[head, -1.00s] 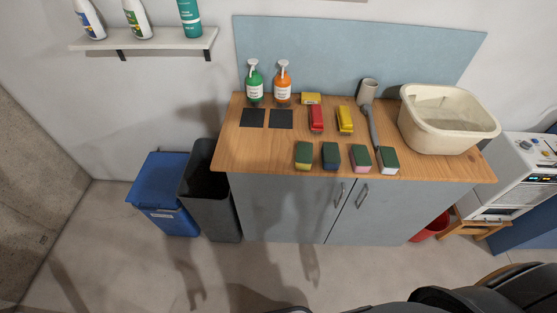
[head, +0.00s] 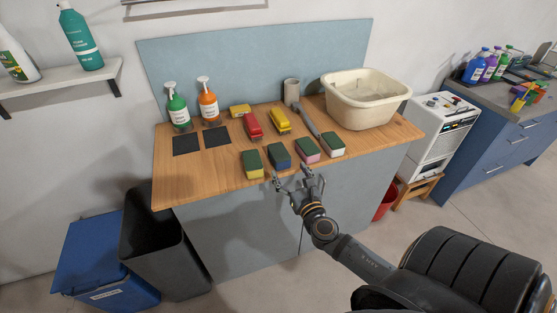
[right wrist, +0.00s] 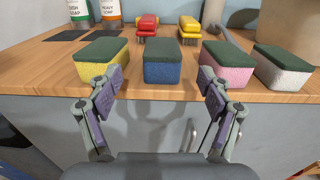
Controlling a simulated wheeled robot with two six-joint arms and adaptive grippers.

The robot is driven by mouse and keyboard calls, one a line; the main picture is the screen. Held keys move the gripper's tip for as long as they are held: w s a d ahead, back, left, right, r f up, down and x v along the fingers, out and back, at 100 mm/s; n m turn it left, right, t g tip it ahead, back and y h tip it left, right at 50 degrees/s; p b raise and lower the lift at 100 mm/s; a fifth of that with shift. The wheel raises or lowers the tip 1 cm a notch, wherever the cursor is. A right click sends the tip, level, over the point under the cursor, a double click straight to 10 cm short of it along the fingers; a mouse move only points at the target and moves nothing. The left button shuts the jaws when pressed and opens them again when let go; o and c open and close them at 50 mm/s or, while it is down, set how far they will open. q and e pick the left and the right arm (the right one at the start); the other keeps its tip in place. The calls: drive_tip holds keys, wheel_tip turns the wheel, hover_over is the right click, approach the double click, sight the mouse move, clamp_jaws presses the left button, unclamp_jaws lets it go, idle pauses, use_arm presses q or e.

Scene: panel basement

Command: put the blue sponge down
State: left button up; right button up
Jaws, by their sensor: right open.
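The blue sponge (head: 279,156), blue with a dark green top, rests on the wooden counter (head: 180,189) near its front edge. It also shows in the right wrist view (right wrist: 163,68), straight ahead and centred between the fingers. My right gripper (head: 300,178) is open and empty, just in front of the counter's front edge and short of the blue sponge. In the right wrist view its two fingers (right wrist: 163,92) are spread wide, with nothing between them. My left gripper is not in any view.
A yellow sponge (head: 252,164) stands left of the blue one; a pink sponge (head: 307,150) and a white sponge (head: 332,145) stand right. Behind are red (head: 253,125) and yellow (head: 280,121) brushes, soap bottles (head: 209,102) and a cream basin (head: 365,100). Two dark squares (head: 186,144) lie left.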

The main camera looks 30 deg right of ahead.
sight(283, 161)
drive_tip(key=p+x, duration=0.1)
drive_tip(key=x, duration=0.4)
drive_tip(key=shift+d, duration=0.1)
drive_tip(key=shift+f+p+x, duration=0.2)
drive_tip(key=shift+p+x, duration=0.15)
drive_tip(key=shift+x, duration=2.5)
drive_tip(key=shift+s, duration=0.15)
drive_tip(key=shift+r, duration=0.1)
drive_tip(key=shift+c, duration=1.3)
drive_tip(key=c, duration=0.6)
drive_tip(key=shift+c, duration=0.2)
